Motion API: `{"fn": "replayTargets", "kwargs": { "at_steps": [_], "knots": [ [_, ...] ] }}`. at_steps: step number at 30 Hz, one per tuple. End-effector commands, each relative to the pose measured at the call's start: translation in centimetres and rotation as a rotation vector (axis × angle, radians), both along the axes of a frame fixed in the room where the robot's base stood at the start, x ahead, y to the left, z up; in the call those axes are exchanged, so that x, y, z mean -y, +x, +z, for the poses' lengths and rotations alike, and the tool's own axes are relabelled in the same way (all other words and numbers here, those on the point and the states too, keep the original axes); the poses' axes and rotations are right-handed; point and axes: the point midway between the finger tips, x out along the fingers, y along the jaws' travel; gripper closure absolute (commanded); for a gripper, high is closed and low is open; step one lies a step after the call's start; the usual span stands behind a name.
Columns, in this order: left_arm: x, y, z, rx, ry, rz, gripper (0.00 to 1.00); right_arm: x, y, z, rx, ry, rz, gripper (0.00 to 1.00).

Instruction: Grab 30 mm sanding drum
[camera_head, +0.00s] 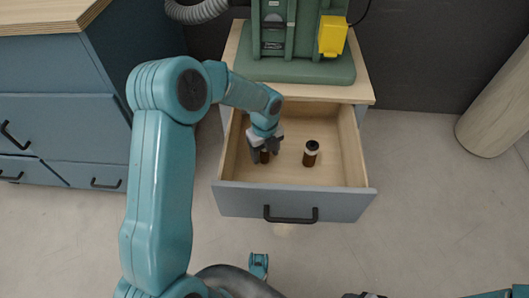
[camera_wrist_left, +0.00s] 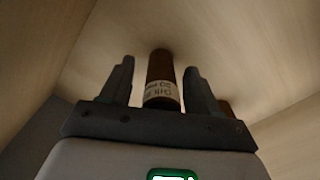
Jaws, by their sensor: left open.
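A brown sanding drum with a pale printed label (camera_wrist_left: 161,80) stands in the open drawer. In the left wrist view it is between the two fingers of my left gripper (camera_wrist_left: 158,88), with gaps at both sides. The print is upside down and too blurred to read the size surely. In the head view my left gripper (camera_head: 265,156) reaches down into the left part of the drawer and mostly hides this drum. A second brown drum with a pale band (camera_head: 311,153) stands upright to the right. Only dark parts at the bottom edge may be my right gripper.
The wooden drawer with a grey-blue front (camera_head: 235,201) and black handle is pulled out. A green machine (camera_head: 300,70) with a yellow box (camera_head: 332,36) stands on the cabinet above. Blue cabinets (camera_head: 60,125) are at left, a wooden cylinder (camera_head: 497,105) at right.

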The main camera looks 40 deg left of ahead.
Motion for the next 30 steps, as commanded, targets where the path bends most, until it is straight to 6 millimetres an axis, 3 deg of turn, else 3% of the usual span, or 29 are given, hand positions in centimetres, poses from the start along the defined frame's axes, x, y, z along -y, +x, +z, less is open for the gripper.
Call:
{"fn": "replayTargets", "kwargs": {
  "at_steps": [2,7,15,19,23,30],
  "knots": [
    [0.0,0.0,0.1,0.0,0.0,0.0,0.42,0.0,0.0,0.1,0.0,0.0,0.0,0.39],
    [0.0,0.0,0.1,0.0,0.0,0.0,0.98,0.0,0.0,0.1,0.0,0.0,0.001,0.39],
    [0.0,0.0,0.2,0.0,0.0,0.001,1.0,0.0,0.0,0.1,-0.001,0.0,0.001,0.39],
    [0.0,0.0,1.5,0.002,0.0,0.001,1.0,-0.1,-0.1,0.7,-0.002,0.001,0.005,0.39],
    [0.0,0.1,4.7,0.005,0.001,0.002,1.0,-0.3,-0.4,2.0,-0.006,0.002,0.014,0.39],
    [0.0,0.1,12.3,0.005,0.001,0.001,1.0,-0.9,-0.9,4.8,-0.016,0.006,0.037,0.39]
  ]
}}
